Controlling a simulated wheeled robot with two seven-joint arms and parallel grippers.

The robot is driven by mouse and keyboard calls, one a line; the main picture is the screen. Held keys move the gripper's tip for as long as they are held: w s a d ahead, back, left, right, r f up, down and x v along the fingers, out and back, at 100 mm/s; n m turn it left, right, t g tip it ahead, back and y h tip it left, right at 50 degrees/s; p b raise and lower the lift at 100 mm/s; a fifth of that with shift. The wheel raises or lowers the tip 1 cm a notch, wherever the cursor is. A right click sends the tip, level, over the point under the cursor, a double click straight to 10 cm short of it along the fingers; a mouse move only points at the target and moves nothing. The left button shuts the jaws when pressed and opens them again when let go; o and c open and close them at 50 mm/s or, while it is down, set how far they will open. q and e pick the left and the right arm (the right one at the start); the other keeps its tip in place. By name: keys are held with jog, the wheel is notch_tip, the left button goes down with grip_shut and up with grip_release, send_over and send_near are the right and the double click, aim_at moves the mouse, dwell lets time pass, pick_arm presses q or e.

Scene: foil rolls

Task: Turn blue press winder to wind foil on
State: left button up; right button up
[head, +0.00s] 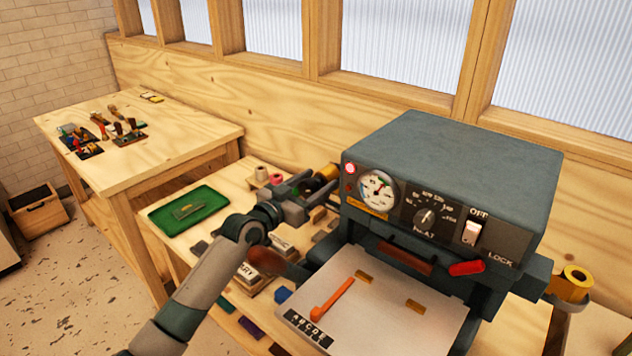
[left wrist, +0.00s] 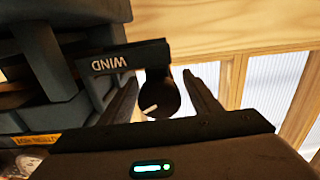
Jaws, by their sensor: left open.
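The blue-grey press (head: 450,160) stands at the right on the bench. In the left wrist view its winder (left wrist: 125,60) is a dark bar marked WIND, with a round black knob (left wrist: 162,98) that has a small white mark. My left gripper (head: 303,188) is at the press's left side; it also shows in the left wrist view (left wrist: 160,78). It is open, with one finger on each side of the knob. Finger contact cannot be told. A gold foil roll (head: 329,172) is partly hidden behind the gripper. My right gripper is out of view.
Another gold roll (head: 577,278) is at the press's right side. A green tray (head: 160,222) and small rolls (head: 262,173) lie left of the gripper. An orange-handled tool (head: 332,299) lies on the press's pale plate (head: 400,325). A wooden wall is close behind.

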pick_arm(q)
jog(key=c, duration=1.1)
jog(key=shift+o, duration=0.2)
jog(key=shift+f+m+b, duration=0.1)
jog(key=shift+m+b, duration=0.6)
jog(key=shift+b, duration=0.1)
jog(key=shift+m+b, duration=0.75)
jog(key=shift+m, duration=0.25)
jog(key=shift+m+b, duration=0.65)
jog(key=shift+m, duration=1.15)
